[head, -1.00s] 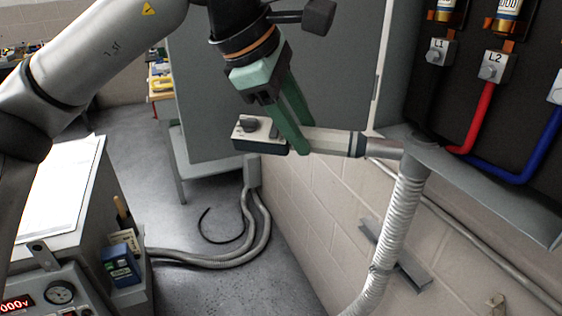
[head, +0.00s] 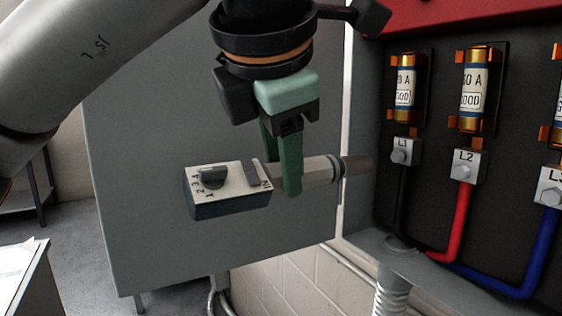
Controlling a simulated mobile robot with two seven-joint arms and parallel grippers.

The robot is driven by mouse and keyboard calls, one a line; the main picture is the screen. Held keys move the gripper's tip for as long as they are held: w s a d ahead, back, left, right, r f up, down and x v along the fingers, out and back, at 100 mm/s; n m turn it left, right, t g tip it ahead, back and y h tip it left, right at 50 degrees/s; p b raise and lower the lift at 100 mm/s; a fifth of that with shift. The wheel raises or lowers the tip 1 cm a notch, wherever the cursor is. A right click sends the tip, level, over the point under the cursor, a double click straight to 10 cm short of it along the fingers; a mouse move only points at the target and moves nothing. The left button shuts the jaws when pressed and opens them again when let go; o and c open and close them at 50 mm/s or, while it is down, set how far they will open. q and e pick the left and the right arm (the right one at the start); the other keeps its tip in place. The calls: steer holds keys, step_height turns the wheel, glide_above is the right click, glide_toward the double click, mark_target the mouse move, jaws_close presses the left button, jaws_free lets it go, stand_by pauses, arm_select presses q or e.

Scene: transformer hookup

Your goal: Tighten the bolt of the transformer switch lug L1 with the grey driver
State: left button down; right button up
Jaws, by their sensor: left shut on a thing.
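My left gripper (head: 282,180) is shut on the grey driver (head: 228,187), around its body near the middle. The driver lies roughly level, with its dial and number marks facing up on the left end. Its barrel and dark socket tip (head: 356,167) point right, toward the switch box. The lug L1 (head: 401,152) is a light metal block with a bolt head on its front, with a black cable below it. The tip is left of the lug; a gap shows between them in the picture. My right gripper is not in view.
Lugs L2 (head: 465,166) with a red cable (head: 457,222) and L3 (head: 551,187) with a blue cable stand to the right. Fuses (head: 404,88) sit above the lugs. The open grey cabinet door (head: 150,130) is behind the driver. A conduit (head: 392,288) is below.

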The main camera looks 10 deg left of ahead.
mark_target(324, 159)
arm_select(q)
steer(key=shift+w+r, duration=0.1)
steer(key=shift+r, duration=0.05)
steer(key=shift+w+d+r+p, duration=0.1)
steer(key=shift+w+d+p, duration=0.25)
steer(key=shift+d+p, duration=0.25)
steer(key=shift+w+d+p, duration=0.65)
steer(key=shift+d+p, duration=0.1)
steer(key=shift+d, duration=0.1)
steer(key=shift+w+d+p, duration=0.45)
steer(key=shift+w+d, duration=0.05)
steer(key=shift+d, duration=0.15)
steer(key=shift+d, duration=0.1)
